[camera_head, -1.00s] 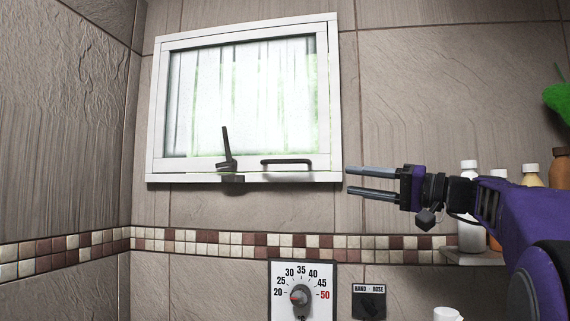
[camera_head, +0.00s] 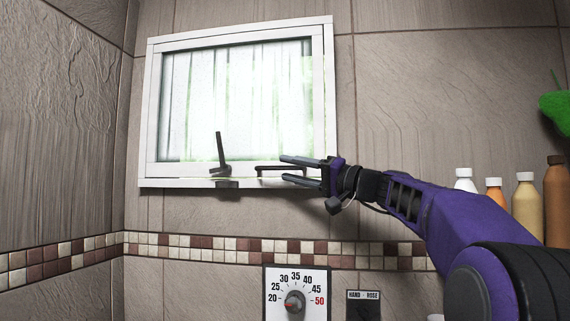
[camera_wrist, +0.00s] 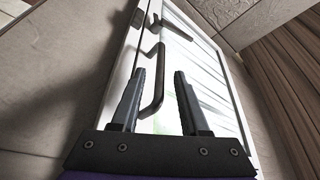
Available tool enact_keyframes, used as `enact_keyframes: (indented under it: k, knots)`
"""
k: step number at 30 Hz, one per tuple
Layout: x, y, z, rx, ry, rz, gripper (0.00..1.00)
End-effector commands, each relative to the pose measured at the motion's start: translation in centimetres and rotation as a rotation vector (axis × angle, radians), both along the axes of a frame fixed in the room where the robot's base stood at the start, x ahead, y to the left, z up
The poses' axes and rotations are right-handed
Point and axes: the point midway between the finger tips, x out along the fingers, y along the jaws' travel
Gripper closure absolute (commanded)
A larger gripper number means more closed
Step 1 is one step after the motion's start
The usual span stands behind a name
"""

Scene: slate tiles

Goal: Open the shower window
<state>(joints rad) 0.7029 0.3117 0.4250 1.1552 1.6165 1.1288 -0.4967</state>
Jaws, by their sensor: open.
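The shower window (camera_head: 332,95) has a white frame and frosted, striped glass, and sits high on the tiled wall. A dark upright latch lever (camera_head: 220,152) stands at the middle of its lower frame. A dark horizontal bar handle (camera_head: 266,169) is right of the lever; its right end is hidden behind my fingers. My gripper (camera_head: 288,169) is open and empty, with its fingertips in front of the handle's right part. In the wrist view the bar handle (camera_wrist: 155,82) shows just beyond and between the open fingers (camera_wrist: 165,75), and the latch lever (camera_wrist: 173,27) is farther off.
A temperature dial (camera_head: 296,302) and a hand/hose switch (camera_head: 363,303) are on the wall below. Several bottles (camera_head: 525,205) stand at the right, under a green leafy thing (camera_head: 556,105). The wall between window and mosaic band is bare.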

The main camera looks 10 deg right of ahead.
Motion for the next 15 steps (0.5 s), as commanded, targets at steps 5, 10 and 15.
enact_keyframes:
  k: [5, 10, 15]
  knots:
    - [1.10, 1.23, 0.42, -0.001, -0.001, 0.001, 0.55]
    - [1.35, 1.47, 0.40, -0.001, 0.000, -0.001, 0.55]
    - [1.33, 1.44, 0.38, -0.001, 0.000, -0.001, 0.55]
